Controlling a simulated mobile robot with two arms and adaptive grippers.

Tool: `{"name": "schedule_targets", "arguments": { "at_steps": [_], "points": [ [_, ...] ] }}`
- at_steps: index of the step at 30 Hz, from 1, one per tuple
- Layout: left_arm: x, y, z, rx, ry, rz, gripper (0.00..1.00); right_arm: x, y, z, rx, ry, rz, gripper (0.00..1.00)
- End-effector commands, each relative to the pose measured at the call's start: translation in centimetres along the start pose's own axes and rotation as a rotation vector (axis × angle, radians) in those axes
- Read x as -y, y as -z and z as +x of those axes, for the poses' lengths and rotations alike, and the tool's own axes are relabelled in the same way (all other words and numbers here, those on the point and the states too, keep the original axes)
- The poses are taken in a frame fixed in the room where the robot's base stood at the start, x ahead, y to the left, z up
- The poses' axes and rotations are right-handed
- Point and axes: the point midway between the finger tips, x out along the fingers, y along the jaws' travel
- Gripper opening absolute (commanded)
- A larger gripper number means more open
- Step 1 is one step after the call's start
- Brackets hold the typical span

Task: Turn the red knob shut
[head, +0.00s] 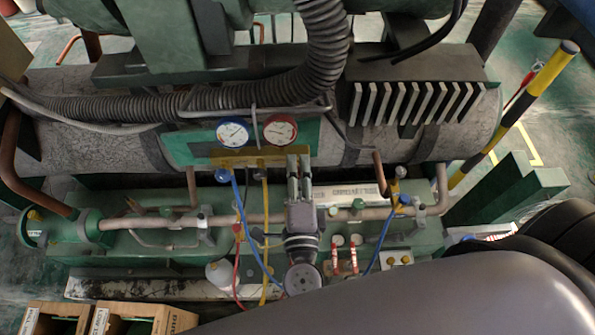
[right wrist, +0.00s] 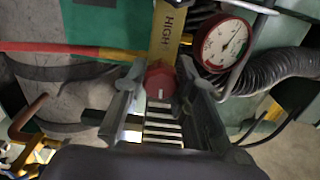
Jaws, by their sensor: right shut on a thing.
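The red knob (right wrist: 159,80) shows in the right wrist view between the two fingertips of my right gripper (right wrist: 159,88). It sits at the end of the yellow manifold bar marked HIGH (right wrist: 166,32). In the head view my right gripper (head: 299,166) reaches up to the right end of the yellow manifold (head: 238,158), below the red gauge, and hides the knob. The right gripper is shut on the red knob. My left gripper is in neither view.
A blue gauge (head: 233,132) and a red gauge (head: 281,130) sit above the manifold. A blue knob (head: 221,176) is at its left end. Blue, yellow and red hoses hang below it. A ribbed black hose (head: 325,45) runs above, close to the red gauge.

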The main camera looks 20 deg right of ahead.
Motion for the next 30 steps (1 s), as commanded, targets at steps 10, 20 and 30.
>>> {"name": "schedule_targets", "arguments": {
  "at_steps": [10, 20, 30],
  "points": [
    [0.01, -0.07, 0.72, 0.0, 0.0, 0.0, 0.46, -0.34, 0.06, -0.1, -0.001, -0.006, 0.137, 0.0],
    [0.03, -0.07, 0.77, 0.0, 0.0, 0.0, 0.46, -0.34, 0.04, -0.11, -0.001, -0.007, 0.161, 0.0],
    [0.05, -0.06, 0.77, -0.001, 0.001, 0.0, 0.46, -0.33, 0.04, -0.11, -0.001, -0.006, 0.159, 0.33]
  ]
}}
